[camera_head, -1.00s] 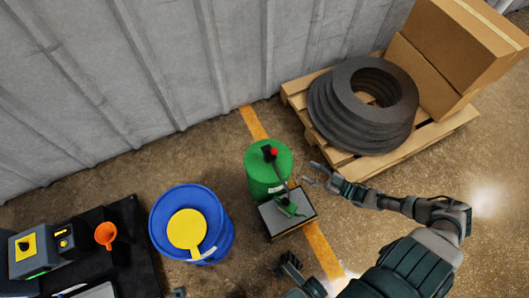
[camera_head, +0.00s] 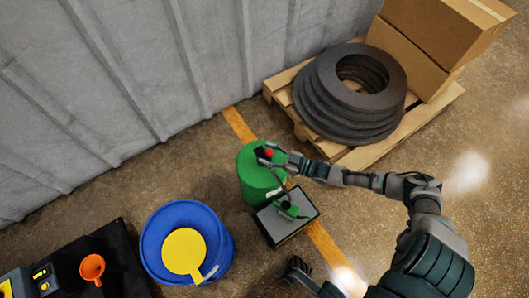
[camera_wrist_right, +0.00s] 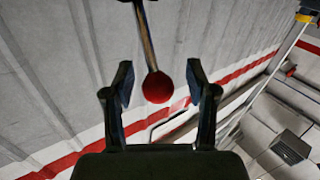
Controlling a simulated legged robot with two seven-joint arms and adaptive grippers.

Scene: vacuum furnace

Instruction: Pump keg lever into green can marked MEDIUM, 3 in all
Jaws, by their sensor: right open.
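The green keg (camera_head: 257,182) stands on the floor near the yellow line. Its lever ends in a red knob (camera_head: 268,153). My right gripper (camera_head: 272,158) is at the knob above the keg top. In the right wrist view the red knob (camera_wrist_right: 157,87) sits between the open, spread fingers, with a gap to each side, on a metal rod.
A blue drum (camera_head: 158,236) with a yellow top piece (camera_head: 184,250) stands left of the box. An orange funnel (camera_head: 92,267) is on a black surface at lower left. A pallet (camera_head: 345,155) with dark rings (camera_head: 327,103) and cartons (camera_head: 410,55) stands behind my right arm.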

